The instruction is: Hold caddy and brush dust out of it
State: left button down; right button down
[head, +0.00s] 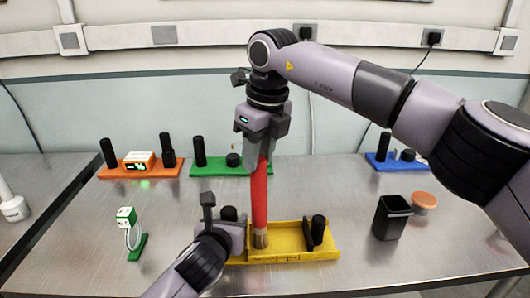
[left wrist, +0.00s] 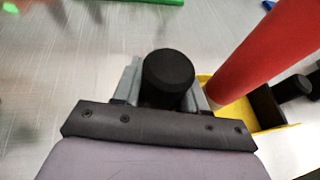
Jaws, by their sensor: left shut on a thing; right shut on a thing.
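The yellow caddy (head: 290,240) lies on the metal table at front centre, with black posts on it; its edge also shows in the left wrist view (left wrist: 236,112). My left gripper (head: 232,222) is shut on the black post (left wrist: 168,75) at the caddy's left end. My right gripper (head: 259,150) points down, shut on the red handle of the brush (head: 259,195). The brush is near upright, its pale bristles low at the caddy's left part. I cannot tell whether they touch its floor. The brush handle also crosses the left wrist view (left wrist: 262,55). I cannot make out dust.
An orange module (head: 140,172), a green module (head: 230,172) and a blue module (head: 395,165) stand at the back. A small green stand with a white box (head: 126,216) is at the left. A black bin (head: 391,217) and an orange round piece (head: 424,200) stand right of the caddy.

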jog(key=shift+d+f, duration=0.1)
jog(key=shift+d, duration=0.05)
jog(key=d, duration=0.7)
jog(key=shift+d, duration=0.35)
dwell(0.8)
jog(key=shift+w, duration=0.1)
notch_tip(320, 180, up, 7)
dwell(0.7)
dwell(0.7)
pick_arm(q)
jog(key=c, duration=0.9)
grip_release()
jog(key=shift+c, duration=0.2)
jog(key=shift+r, duration=0.1)
